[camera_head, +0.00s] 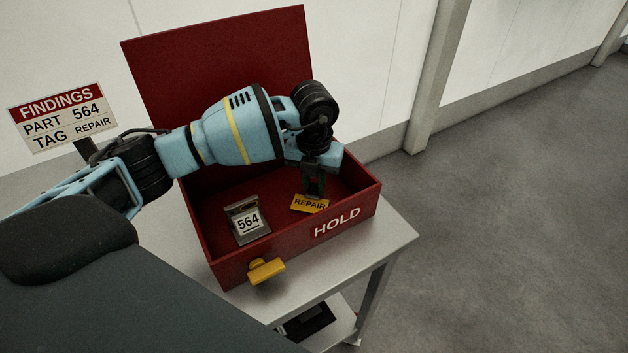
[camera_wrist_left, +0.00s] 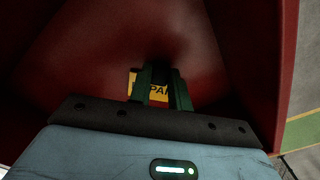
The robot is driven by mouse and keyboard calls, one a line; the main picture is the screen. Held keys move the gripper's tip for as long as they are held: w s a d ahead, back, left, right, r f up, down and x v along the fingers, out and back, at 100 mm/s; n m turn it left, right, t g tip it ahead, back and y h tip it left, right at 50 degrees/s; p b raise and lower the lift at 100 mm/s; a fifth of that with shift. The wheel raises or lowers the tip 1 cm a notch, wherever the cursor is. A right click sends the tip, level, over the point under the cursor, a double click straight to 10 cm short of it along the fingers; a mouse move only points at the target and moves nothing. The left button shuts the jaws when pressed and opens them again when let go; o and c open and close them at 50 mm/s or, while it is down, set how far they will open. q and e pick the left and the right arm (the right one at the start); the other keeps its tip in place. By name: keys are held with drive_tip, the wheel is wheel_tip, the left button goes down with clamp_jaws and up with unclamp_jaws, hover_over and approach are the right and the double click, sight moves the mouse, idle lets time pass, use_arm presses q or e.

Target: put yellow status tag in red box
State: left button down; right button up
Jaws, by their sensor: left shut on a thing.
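The yellow status tag (camera_head: 310,204), printed REPAIR, is inside the open red box (camera_head: 345,221), in its right part near the front wall marked HOLD. My left gripper (camera_head: 315,192) reaches down into the box and is shut on the tag. In the left wrist view the tag (camera_wrist_left: 134,86) shows partly behind the fingers of my left gripper (camera_wrist_left: 158,95), with the box's red walls around it. I cannot tell whether the tag touches the box floor. My right gripper is not in view.
A grey part marked 564 (camera_head: 247,220) sits in the box's left part. The red lid (camera_head: 215,60) stands open at the back. A yellow latch (camera_head: 266,270) is on the front wall. A findings sign (camera_head: 62,118) stands left. The box rests on a grey table (camera_head: 388,240).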

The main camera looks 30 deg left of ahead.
sight(314, 186)
use_arm(q)
drive_tip(key=shift+f, duration=0.2)
drive_tip(key=c, duration=1.3)
unclamp_jaws()
drive_tip(key=shift+r, duration=0.2)
wheel_tip(314, 186, up, 12)
